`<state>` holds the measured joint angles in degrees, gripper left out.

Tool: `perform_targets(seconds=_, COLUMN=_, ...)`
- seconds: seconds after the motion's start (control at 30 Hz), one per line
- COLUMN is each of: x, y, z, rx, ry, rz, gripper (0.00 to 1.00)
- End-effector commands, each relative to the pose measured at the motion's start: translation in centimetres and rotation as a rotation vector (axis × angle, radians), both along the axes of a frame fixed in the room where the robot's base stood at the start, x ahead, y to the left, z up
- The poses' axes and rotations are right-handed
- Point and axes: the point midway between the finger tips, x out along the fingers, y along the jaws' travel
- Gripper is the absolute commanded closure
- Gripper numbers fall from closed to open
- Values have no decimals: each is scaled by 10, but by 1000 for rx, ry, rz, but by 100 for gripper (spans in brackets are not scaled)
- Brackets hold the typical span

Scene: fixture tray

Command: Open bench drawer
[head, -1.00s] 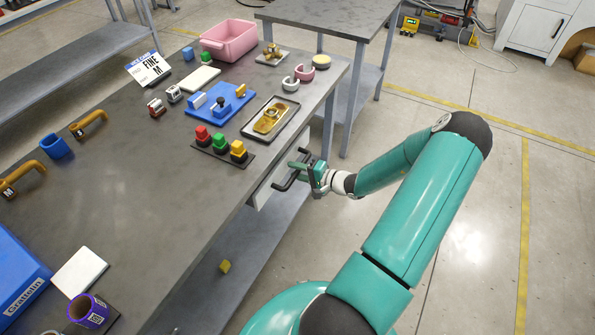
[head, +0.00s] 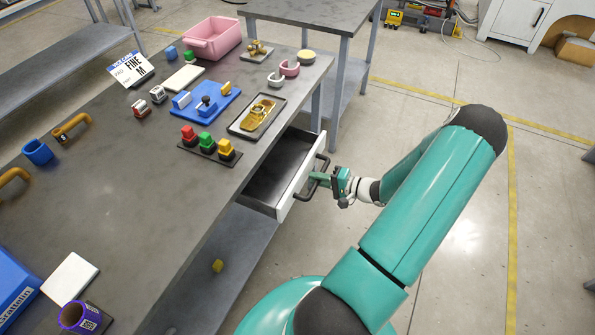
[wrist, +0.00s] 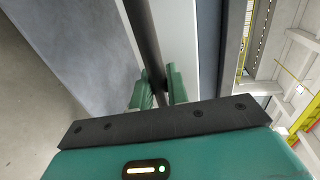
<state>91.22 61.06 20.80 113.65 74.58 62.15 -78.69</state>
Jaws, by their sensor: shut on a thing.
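The bench drawer (head: 285,168) stands partly pulled out from the side of the grey bench, and its dark inside shows empty in the head view. Its white front carries a dark bar handle (head: 323,163). My gripper (head: 318,180) is at the handle, outside the drawer front. In the wrist view the green fingers (wrist: 158,88) are shut around the dark handle bar (wrist: 145,40), one on each side. The drawer's white front (wrist: 178,45) is beyond the bar.
The bench top (head: 130,180) holds a block set with red, green and yellow pieces (head: 208,143), a tray with a yellow part (head: 257,115), a blue fixture (head: 207,102) and a pink bin (head: 213,40). Floor to the right is clear.

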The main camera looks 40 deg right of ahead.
Motion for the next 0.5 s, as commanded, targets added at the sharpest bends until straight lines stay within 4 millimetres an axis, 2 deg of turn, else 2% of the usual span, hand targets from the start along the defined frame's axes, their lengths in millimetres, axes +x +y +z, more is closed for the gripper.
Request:
perform_targets(seconds=0.03, x=-17, y=-7, z=0, rx=-1, ry=1, rz=-4, gripper=100)
perform_targets(seconds=0.2, x=-66, y=-24, z=0, rx=0, ry=0, rz=-3, gripper=100)
perform_targets(seconds=0.4, x=-112, y=-40, z=0, rx=0, ry=-2, rz=-1, gripper=100)
perform_targets(seconds=0.5, x=-127, y=-45, z=0, rx=0, ry=-1, rz=0, gripper=100)
